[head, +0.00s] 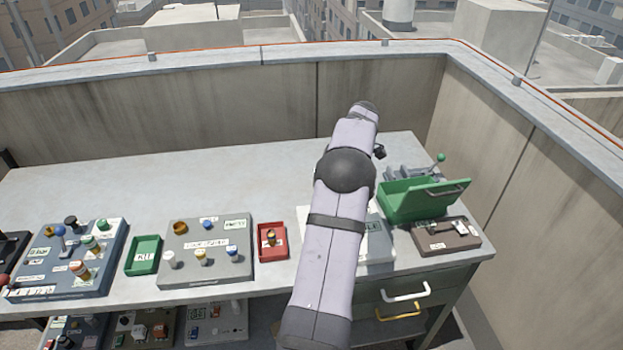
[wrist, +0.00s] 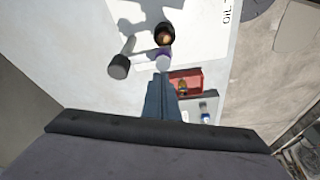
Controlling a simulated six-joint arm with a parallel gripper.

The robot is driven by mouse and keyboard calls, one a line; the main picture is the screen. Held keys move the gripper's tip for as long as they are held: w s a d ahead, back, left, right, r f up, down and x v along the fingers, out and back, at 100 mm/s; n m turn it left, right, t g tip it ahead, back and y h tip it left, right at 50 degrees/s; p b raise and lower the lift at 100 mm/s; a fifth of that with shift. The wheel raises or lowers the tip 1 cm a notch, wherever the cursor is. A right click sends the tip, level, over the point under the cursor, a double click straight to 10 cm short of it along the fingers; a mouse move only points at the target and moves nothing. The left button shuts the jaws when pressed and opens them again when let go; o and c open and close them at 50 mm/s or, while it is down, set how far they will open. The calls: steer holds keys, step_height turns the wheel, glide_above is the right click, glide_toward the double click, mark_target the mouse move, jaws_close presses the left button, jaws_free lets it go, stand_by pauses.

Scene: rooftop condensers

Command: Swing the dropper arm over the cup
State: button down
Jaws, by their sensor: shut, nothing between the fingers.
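In the wrist view, a dark-rimmed round cup (wrist: 165,33) with a brown inside stands on a white panel (wrist: 205,30). A white-topped piece with a purple band (wrist: 163,60) is close below it in the picture. To the left is a grey rod with a dark round end (wrist: 120,66); I cannot tell for sure which of these is the dropper arm. My gripper (wrist: 162,84) is shut and empty, its tips just below the purple-banded piece in the picture; contact is unclear. In the head view my arm hides the gripper, the cup and much of the white panel (head: 376,246).
A red tray (head: 272,255) with a small item and a grey panel with knobs (head: 195,272) stand left of my arm. A green open box (head: 410,208) and a brown panel (head: 455,240) stand right. The back left of the bench (head: 150,190) is clear.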

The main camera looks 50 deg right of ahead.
step_height(320, 180, up, 10)
steer(key=b, duration=0.1)
steer(key=shift+w+f, duration=0.15)
steer(key=shift+f, duration=0.1)
stand_by(0.4)
steer(key=shift+w+a, duration=0.1)
steer(key=shift+a, duration=0.05)
